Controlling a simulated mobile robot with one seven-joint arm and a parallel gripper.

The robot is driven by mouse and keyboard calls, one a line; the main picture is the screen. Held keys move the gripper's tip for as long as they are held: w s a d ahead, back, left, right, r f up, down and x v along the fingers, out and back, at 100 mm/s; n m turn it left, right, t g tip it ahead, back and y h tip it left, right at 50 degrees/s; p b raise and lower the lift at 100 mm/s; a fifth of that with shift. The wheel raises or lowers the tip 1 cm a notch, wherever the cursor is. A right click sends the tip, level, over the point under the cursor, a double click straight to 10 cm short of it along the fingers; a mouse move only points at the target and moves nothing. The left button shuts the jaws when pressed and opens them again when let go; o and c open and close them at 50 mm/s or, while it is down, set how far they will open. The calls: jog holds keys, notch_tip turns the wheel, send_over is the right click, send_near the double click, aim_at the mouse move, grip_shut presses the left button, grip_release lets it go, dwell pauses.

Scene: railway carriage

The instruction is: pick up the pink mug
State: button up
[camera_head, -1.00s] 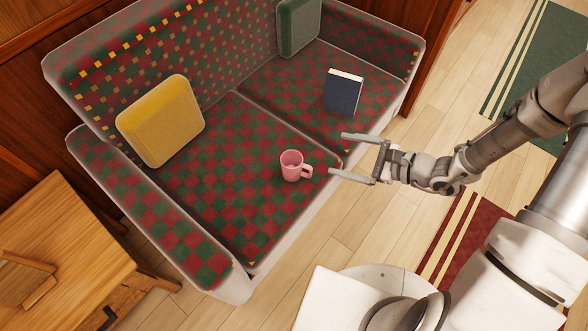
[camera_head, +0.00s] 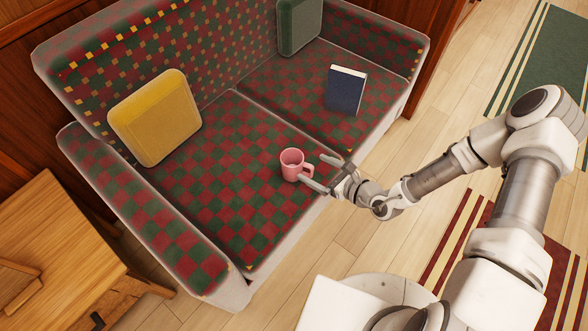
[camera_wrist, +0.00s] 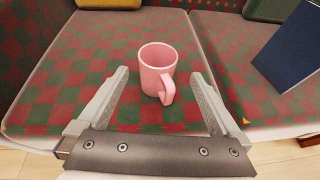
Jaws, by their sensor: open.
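The pink mug (camera_head: 291,164) stands upright on the checkered sofa seat, near its front edge. In the wrist view the mug (camera_wrist: 156,66) sits ahead of and between the fingers, with its handle (camera_wrist: 168,90) turned toward my gripper and slightly right. My gripper (camera_head: 313,172) is open and empty at the mug's handle side in the head view. In the wrist view its fingers (camera_wrist: 160,82) are spread to either side of the handle, with the mug's body mostly beyond the tips. I cannot tell whether a finger touches the mug.
A dark blue book (camera_head: 345,90) stands on the other seat cushion, right of the mug. A yellow cushion (camera_head: 155,118) and a green cushion (camera_head: 298,26) lean on the backrest. A wooden table (camera_head: 60,230) is at lower left. The seat around the mug is clear.

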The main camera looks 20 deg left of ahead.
aim_at(285, 154)
jog(key=b+x, duration=0.1)
jog(key=x, duration=0.3)
jog(key=shift+a, duration=0.2)
jog(key=b+x, duration=0.2)
jog(key=x, duration=0.2)
jog(key=shift+s+a+f, duration=0.1)
jog(key=shift+f, duration=0.15)
jog(key=shift+w+a+f, duration=0.1)
jog(key=shift+w+a, duration=0.1)
jog(key=shift+a, duration=0.25)
grip_shut()
